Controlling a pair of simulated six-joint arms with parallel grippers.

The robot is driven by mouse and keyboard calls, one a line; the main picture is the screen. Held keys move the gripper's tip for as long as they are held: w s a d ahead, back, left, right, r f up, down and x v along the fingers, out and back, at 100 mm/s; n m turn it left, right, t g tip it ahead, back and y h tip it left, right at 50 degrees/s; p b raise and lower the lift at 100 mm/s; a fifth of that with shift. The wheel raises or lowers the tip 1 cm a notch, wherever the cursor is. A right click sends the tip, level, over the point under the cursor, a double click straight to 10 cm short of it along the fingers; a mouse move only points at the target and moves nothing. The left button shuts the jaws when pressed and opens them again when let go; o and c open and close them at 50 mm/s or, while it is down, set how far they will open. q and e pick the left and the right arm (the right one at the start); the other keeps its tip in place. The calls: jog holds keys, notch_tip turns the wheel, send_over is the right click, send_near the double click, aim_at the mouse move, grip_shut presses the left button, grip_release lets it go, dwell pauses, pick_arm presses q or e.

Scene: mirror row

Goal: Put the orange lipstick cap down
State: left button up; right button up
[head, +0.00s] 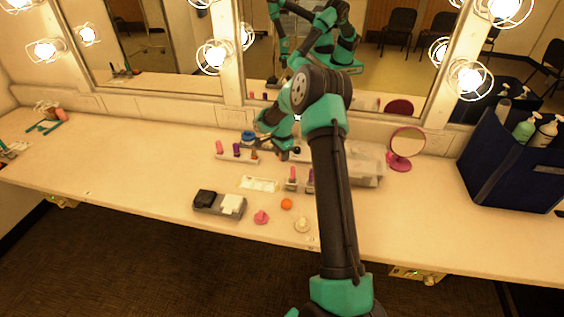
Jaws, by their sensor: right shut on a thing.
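My right arm reaches in from the bottom and across the counter. Its gripper (268,149) is low over the back of the counter, beside the right end of a pale lipstick rack (226,157). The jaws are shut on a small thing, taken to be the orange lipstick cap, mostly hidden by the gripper. The rack holds upright lipsticks: a pink one (219,147), a purple one (236,149) and an orange-brown one (254,154) at the right end. A pink and a purple lipstick stand in a clear holder (291,185) nearer the front. My left gripper is out of view.
A grey tray (218,212) with dark and white blocks, a pink item (261,217), an orange round item (286,204) and a cream item (302,225) lie near the front. A pink mirror (406,145) and blue caddy (515,160) stand right. The left counter is largely clear.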

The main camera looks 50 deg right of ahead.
aim_at(282, 167)
jog(key=shift+f, duration=1.85)
jog(key=shift+f, duration=0.15)
jog(key=o, duration=0.9)
notch_tip(282, 167, up, 12)
jog(key=shift+r, duration=0.15)
